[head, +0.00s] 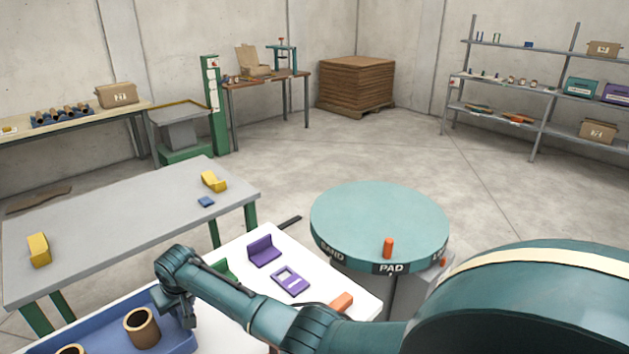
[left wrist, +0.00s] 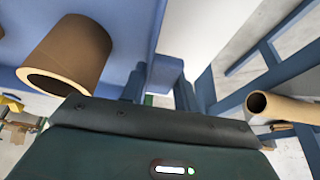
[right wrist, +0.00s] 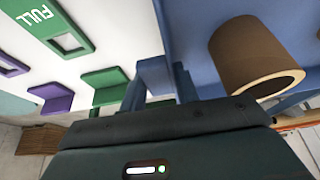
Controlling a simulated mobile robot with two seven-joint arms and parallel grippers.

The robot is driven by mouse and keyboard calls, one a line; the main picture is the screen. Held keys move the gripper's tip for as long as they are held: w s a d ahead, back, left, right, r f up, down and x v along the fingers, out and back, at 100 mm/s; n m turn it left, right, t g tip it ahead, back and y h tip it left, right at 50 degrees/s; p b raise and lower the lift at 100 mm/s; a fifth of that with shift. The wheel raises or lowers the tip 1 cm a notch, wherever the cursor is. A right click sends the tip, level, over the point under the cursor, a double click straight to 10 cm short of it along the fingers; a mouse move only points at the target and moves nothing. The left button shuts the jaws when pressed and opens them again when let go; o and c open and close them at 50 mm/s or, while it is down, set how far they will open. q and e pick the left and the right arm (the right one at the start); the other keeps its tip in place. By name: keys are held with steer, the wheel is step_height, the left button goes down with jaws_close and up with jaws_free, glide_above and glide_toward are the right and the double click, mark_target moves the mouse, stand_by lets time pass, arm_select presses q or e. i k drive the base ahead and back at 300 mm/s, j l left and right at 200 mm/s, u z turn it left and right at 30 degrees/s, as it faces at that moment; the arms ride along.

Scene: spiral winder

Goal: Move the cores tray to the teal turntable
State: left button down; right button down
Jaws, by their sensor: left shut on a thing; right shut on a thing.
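The cores tray (head: 182,340) is blue and sits at the bottom left of the head view, partly cut off, with brown cardboard cores (head: 142,328) standing in it. My right gripper (head: 180,312) is shut on the tray's near right end; the right wrist view also shows the tray (right wrist: 192,20) and a core (right wrist: 250,58). My left gripper (left wrist: 160,88) shows only in the left wrist view, shut on the tray's other end (left wrist: 120,55) beside a core (left wrist: 75,52).
A white table (head: 325,278) holds purple pieces (head: 265,250), a green piece and an orange block (head: 341,302). A grey table (head: 120,225) with yellow pieces lies behind. Shelves (head: 540,90) stand at the back right. The turntable top is mostly bare.

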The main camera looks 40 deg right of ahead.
mark_target(379, 214)
steer(key=l, duration=4.25)
